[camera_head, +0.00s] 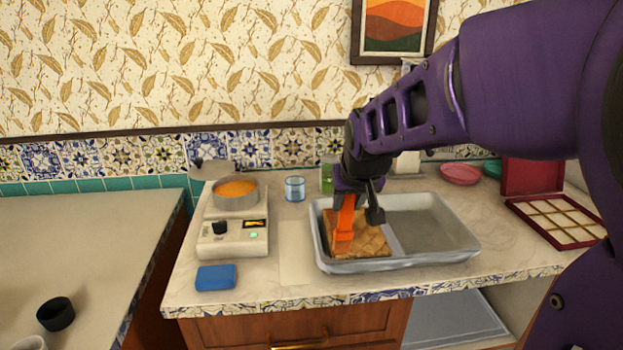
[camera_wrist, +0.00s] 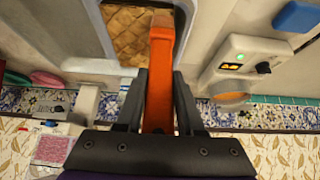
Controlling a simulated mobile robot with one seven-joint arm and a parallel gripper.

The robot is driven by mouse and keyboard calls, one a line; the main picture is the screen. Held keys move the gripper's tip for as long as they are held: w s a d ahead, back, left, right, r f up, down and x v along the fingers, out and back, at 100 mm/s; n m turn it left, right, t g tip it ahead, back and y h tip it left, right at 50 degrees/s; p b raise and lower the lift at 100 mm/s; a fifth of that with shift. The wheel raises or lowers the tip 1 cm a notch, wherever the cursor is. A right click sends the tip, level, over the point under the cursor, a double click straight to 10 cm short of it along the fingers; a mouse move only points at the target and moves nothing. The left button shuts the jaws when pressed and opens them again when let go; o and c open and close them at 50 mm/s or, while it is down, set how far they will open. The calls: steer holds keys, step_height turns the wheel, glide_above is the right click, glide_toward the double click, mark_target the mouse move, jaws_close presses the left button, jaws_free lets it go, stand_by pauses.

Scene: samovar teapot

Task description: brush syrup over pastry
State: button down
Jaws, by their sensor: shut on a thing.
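My gripper (camera_head: 357,190) is shut on an orange brush (camera_head: 345,220), with its far end low over the pastry. In the wrist view the brush (camera_wrist: 158,80) stands between the fingers of my gripper (camera_wrist: 158,100). The brown, cross-scored pastry (camera_head: 362,243) lies in the left part of a grey metal tray (camera_head: 447,262). The pastry also shows in the wrist view (camera_wrist: 128,28), partly hidden by the brush. I cannot tell whether the brush touches the pastry. A pan of orange syrup (camera_head: 237,188) sits on a white heater (camera_head: 233,237) at the left.
A blue block (camera_head: 216,277) lies in front of the heater, and a blue glass (camera_head: 295,188) stands behind the tray. A dark red compartment box (camera_head: 562,221) and a pink dish (camera_head: 460,174) are at the right. The tray's right part is empty.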

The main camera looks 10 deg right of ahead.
steer(key=shift+w+d+p, duration=1.85)
steer(key=shift+w+p, duration=0.8)
steer(key=shift+w, duration=5.95)
steer(key=shift+s+b, duration=3.2)
steer(key=shift+s, duration=5.55)
steer(key=w+p, duration=0.3)
steer(key=w, duration=0.8)
